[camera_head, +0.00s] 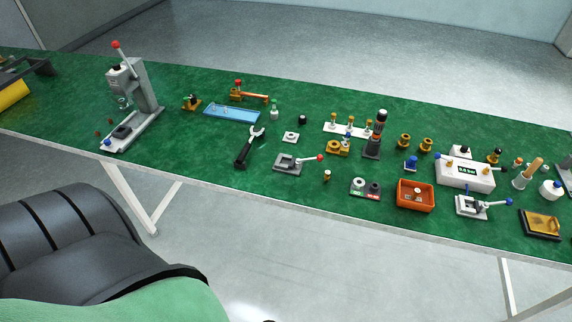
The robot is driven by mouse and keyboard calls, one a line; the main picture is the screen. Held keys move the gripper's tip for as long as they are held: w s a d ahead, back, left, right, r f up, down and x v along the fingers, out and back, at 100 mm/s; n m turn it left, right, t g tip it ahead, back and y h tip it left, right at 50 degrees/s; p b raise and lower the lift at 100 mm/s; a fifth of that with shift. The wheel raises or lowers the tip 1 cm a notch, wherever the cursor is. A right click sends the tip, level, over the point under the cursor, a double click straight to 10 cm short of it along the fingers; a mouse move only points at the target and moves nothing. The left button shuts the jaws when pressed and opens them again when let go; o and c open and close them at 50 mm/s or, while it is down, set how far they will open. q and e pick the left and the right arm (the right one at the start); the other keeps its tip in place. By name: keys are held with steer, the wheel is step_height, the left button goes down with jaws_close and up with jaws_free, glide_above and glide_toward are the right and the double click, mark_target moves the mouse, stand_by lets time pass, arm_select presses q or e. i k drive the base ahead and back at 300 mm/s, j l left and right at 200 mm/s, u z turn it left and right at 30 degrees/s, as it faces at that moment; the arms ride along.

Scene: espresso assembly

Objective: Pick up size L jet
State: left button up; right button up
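A white rack (330,129) stands near the middle of the green table and holds several small upright brass parts (333,121) that look like jets. No size marking can be read on them, so I cannot tell which is size L. A single small brass piece (327,175) stands alone nearer the front edge. Neither of my grippers shows in the head view.
The green table (60,115) is crowded at the right. A black-and-grey tower (373,143) stands right beside the rack, and an orange-brown fixture (338,148) sits in front of it. A lever clamp (290,164), an orange bin (416,196) and a lever press (135,95) stand around.

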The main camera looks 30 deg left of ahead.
mark_target(327, 173)
steer(key=u, duration=0.75)
steer(key=i+l, duration=0.05)
steer(key=l, duration=0.05)
